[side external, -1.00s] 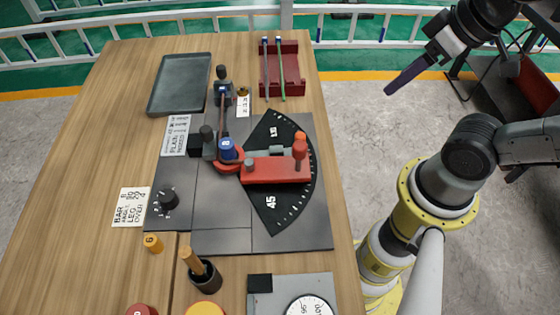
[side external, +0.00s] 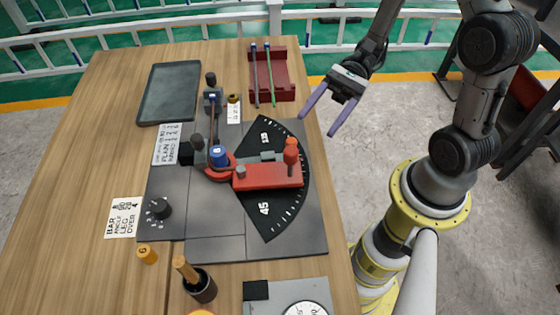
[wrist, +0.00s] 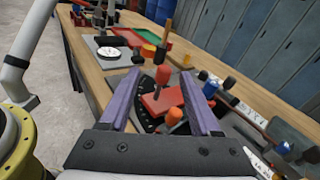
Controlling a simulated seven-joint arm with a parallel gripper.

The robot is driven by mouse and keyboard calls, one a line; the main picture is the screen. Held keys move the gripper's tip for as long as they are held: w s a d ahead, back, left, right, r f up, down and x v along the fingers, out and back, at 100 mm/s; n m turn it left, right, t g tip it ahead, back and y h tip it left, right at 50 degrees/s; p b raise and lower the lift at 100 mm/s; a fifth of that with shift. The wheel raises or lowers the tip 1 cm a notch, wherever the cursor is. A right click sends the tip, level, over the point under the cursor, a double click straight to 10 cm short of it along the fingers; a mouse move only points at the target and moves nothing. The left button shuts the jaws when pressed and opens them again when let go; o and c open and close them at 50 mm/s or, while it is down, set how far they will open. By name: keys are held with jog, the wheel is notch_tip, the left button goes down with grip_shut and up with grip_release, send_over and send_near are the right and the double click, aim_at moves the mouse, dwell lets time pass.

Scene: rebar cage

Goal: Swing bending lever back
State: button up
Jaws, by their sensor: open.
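The red bending lever (side external: 266,176) lies over the black angle dial (side external: 268,217) on the grey bender plate, pointing right from the blue-topped pivot (side external: 218,155). Its upright orange-red handle (side external: 291,152) stands near its outer end. My gripper (side external: 322,121) is open and empty, in the air right of the table edge, above and apart from the lever. In the wrist view the lever (wrist: 162,99) and its handle (wrist: 162,76) show between the two purple fingers (wrist: 162,95), farther off. A thin bar (side external: 212,118) runs from the pivot toward the back clamp.
A dark red rack (side external: 284,76) with rods stands at the back right. A grey tray (side external: 170,92) lies back left. A dark cup with a wooden-handled tool (side external: 202,288) and a gauge (side external: 304,309) stand in front.

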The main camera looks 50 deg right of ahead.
aim_at(286, 159)
jog(key=a+f+m, duration=0.1)
jog(key=a, duration=0.3)
jog(key=a+f+m+t, duration=0.1)
jog(key=a, duration=0.2)
jog(key=a+f+m+t+y, duration=0.1)
jog(key=a, duration=0.3)
jog(key=shift+w+a+f, duration=0.15)
jog(key=shift+w+a, duration=0.05)
jog(key=shift+a, duration=0.15)
grip_shut()
dwell(0.4)
dwell(1.1)
